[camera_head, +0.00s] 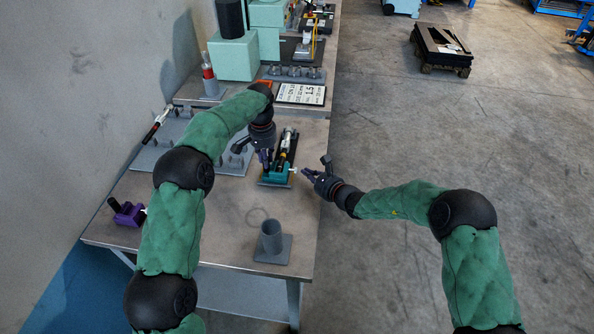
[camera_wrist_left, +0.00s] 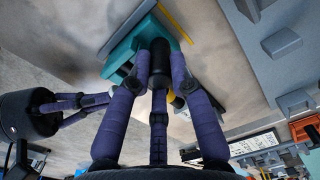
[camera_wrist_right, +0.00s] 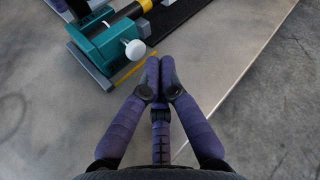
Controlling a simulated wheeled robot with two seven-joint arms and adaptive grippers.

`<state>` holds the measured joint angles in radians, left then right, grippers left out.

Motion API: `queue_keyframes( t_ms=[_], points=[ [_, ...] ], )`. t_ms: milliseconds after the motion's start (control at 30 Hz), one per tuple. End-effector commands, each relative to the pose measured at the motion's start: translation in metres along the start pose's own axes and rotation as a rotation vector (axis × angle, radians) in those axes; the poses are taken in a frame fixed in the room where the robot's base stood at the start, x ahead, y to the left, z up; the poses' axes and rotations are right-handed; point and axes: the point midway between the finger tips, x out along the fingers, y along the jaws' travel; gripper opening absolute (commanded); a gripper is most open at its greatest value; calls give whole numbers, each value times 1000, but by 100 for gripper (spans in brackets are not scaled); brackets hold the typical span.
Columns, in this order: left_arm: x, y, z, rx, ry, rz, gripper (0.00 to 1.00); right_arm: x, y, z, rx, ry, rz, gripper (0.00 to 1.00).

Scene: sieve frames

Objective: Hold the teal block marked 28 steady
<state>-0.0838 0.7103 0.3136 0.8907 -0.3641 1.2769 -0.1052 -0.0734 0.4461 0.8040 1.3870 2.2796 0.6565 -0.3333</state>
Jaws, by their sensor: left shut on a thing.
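The teal block (camera_head: 276,178) sits on a grey base near the right edge of the bench, at the near end of a black strip. It also shows in the left wrist view (camera_wrist_left: 143,38) and the right wrist view (camera_wrist_right: 118,42), where a white knob sticks out of its side. My left gripper (camera_head: 265,158) is shut around a black upright handle (camera_wrist_left: 160,60) that appears to belong to the block. My right gripper (camera_wrist_right: 160,68) has its fingertips together and empty, just beside the block near the white knob, apart from it.
A grey cup on a square base (camera_head: 271,237) stands at the near end of the bench. A purple block with a black handle (camera_head: 127,212) is at the left. A grey pegged board (camera_head: 150,158) and a white label panel (camera_head: 300,94) lie beyond. Open floor is right.

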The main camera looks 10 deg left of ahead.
Motion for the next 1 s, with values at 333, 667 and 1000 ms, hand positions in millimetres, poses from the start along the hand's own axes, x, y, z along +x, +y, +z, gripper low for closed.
queue_keyframes(
  t_ms=[333,667,1000],
  points=[
    [0,-1,0,-1,0,-1,0,-8,-7,-7,0,1,-3,0],
    [0,-1,0,-1,0,-1,0,-28,-22,-21,1,1,-3,0],
    [0,-1,0,-1,0,-1,0,-35,-26,-26,-1,0,0,0]
  ],
)
